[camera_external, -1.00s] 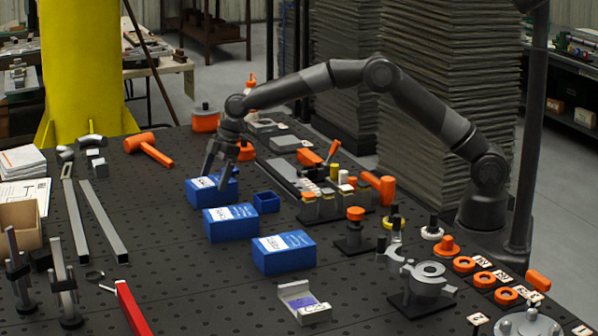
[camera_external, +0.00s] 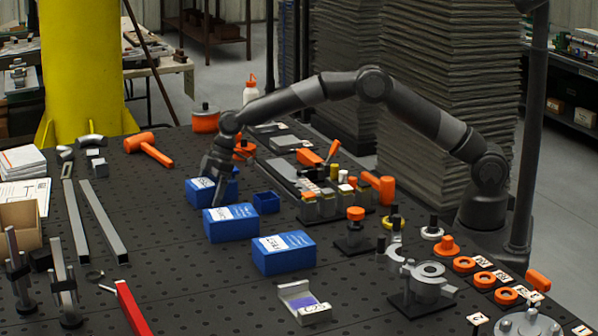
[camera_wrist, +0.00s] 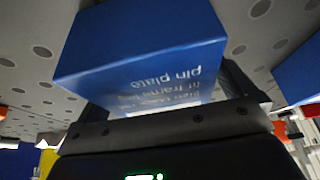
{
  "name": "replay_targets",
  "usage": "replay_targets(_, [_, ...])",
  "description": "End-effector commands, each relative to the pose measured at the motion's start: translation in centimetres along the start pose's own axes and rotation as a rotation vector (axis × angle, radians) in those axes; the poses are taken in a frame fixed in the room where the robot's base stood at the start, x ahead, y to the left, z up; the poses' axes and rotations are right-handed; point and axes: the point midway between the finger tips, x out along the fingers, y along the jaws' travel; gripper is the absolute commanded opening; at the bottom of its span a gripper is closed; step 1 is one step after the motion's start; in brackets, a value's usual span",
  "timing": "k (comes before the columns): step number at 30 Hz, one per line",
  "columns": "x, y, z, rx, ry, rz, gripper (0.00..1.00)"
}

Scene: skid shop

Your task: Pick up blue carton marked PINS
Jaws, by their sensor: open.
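Three blue cartons with white labels stand in a diagonal row on the dark perforated table: a back one (camera_external: 197,193), a middle one (camera_external: 232,228) and a front one (camera_external: 285,258). Their label words are too small to read in the external view, so I cannot tell which is marked PINS. My gripper (camera_external: 217,190) is open and points down by the back and middle cartons. In the wrist view a blue carton (camera_wrist: 140,45) with upside-down print reading "pin plate" is close before my gripper (camera_wrist: 165,100), between the fingers; contact is unclear.
A small open blue box (camera_external: 266,203) stands right of the back carton. An orange mallet (camera_external: 148,147) and metal bars (camera_external: 103,220) lie to the left. A rack of orange-topped parts (camera_external: 320,205) is to the right. Another blue carton (camera_wrist: 300,72) shows at the wrist view's right edge.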

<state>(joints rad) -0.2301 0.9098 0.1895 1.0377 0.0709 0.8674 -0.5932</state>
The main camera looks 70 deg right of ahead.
Motion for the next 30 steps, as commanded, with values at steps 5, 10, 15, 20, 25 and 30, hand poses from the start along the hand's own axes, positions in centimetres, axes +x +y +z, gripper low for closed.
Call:
replay_targets(5, [0.02,0.00,0.01,0.000,0.000,0.000,0.88])
replay_targets(10, [0.01,0.00,0.01,0.000,0.000,0.000,0.74])
replay_targets(15, [0.01,0.00,0.01,0.000,0.000,0.000,0.60])
replay_targets(20, [0.01,-0.01,0.00,0.000,0.000,0.000,0.47])
replay_targets(25, [-0.05,0.00,-0.04,0.000,0.001,0.000,0.47])
replay_targets(30, [-0.49,-0.01,-0.26,0.000,0.002,0.001,0.47])
